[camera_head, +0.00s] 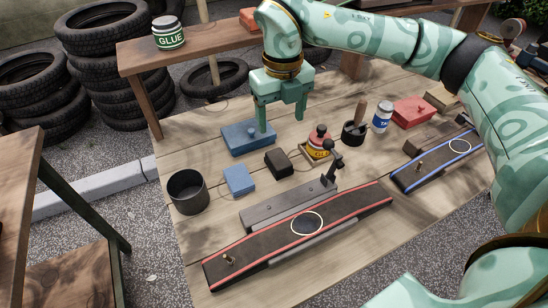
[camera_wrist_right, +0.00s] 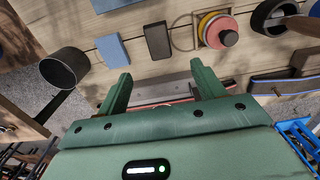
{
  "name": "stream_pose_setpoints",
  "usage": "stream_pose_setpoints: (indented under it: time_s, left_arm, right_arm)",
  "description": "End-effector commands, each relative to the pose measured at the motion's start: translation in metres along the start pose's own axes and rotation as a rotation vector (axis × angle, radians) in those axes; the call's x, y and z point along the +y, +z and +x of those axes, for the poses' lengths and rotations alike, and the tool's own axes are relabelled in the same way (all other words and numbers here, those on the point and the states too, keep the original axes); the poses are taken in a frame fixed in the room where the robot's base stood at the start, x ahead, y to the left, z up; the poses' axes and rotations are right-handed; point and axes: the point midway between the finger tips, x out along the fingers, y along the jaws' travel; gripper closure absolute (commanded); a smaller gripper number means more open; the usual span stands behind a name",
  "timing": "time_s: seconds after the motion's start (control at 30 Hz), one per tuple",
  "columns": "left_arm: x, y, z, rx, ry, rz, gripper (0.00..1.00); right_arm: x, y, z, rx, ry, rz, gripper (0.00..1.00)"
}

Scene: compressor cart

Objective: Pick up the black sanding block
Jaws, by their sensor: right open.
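The black sanding block (camera_head: 278,163) lies on the wooden workbench, right of a small blue block (camera_head: 238,180). In the right wrist view the black block (camera_wrist_right: 157,40) shows beyond the fingertips, between the blue block (camera_wrist_right: 112,50) and a red and yellow round item (camera_wrist_right: 218,30). My right gripper (camera_head: 281,120) is open and empty, pointing down. In the head view it hangs above and behind the black block, with one finger overlapping the blue tray-like box (camera_head: 245,140). In the right wrist view its fingers (camera_wrist_right: 160,72) are spread apart. My left gripper is not in view.
A dark cup (camera_head: 188,192) stands at the bench's left. A grey fixture (camera_head: 275,208) and a red-edged belt (camera_head: 345,215) lie in front; a blue-edged belt (camera_head: 440,160) lies right. A raised shelf (camera_head: 215,45) with a glue jar (camera_head: 168,33) stands behind.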

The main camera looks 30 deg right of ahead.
Motion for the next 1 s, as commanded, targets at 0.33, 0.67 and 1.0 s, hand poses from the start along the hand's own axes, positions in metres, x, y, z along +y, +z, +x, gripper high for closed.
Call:
stream_pose_setpoints:
  time_s: [0.33,0.67,1.0]
  left_arm:
    - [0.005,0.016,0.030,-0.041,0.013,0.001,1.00]
    - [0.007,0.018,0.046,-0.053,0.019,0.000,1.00]
    - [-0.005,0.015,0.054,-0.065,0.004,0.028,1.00]
  right_arm:
    - [0.000,0.000,0.082,0.006,-0.001,0.000,0.32]
    - [0.002,0.002,0.113,0.006,-0.001,-0.001,0.32]
    - [0.003,0.001,0.138,0.000,-0.001,0.000,0.32]
